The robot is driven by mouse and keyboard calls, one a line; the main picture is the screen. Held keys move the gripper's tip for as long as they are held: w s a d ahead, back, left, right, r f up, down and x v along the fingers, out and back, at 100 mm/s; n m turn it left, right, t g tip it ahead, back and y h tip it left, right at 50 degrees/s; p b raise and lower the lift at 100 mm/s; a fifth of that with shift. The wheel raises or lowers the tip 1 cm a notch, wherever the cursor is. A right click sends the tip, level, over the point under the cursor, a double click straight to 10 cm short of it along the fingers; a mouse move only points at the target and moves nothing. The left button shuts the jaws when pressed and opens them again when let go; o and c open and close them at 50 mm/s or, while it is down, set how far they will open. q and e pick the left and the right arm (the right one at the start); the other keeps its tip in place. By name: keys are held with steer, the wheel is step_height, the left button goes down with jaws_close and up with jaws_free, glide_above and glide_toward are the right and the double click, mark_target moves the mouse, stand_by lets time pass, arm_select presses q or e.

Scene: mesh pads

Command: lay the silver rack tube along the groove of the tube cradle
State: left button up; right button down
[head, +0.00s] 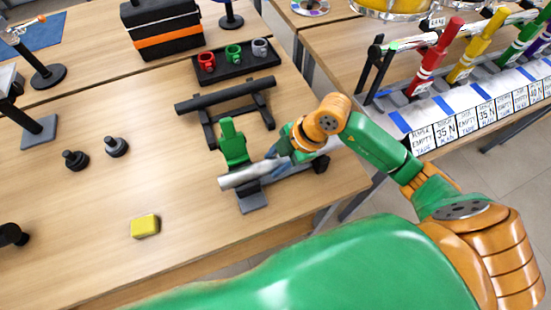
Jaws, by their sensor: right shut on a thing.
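The silver tube (236,180) lies slantwise at the near middle of the table, close to a grey-footed stand (252,203). My right gripper (277,162) is shut on the tube, to the right of its near left end. The gripper and wrist hide the tube's middle, and I cannot tell whether it touches the stand. A black cradle (226,97), with a long dark bar-like top on feet, stands behind the tube, apart from it. Its groove cannot be made out from here. My left gripper is not in view.
An upright green piece (232,142) stands between tube and cradle. Behind the cradle is a black tray (236,66) with small cups. A yellow block (145,226) and two dark knobs (116,146) lie left. The table between them is clear. Another table with coloured tubes stands right.

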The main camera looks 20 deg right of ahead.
steer(key=shift+c, duration=1.5)
jaws_free()
steer(key=v, duration=0.7)
steer(key=shift+r, duration=0.15)
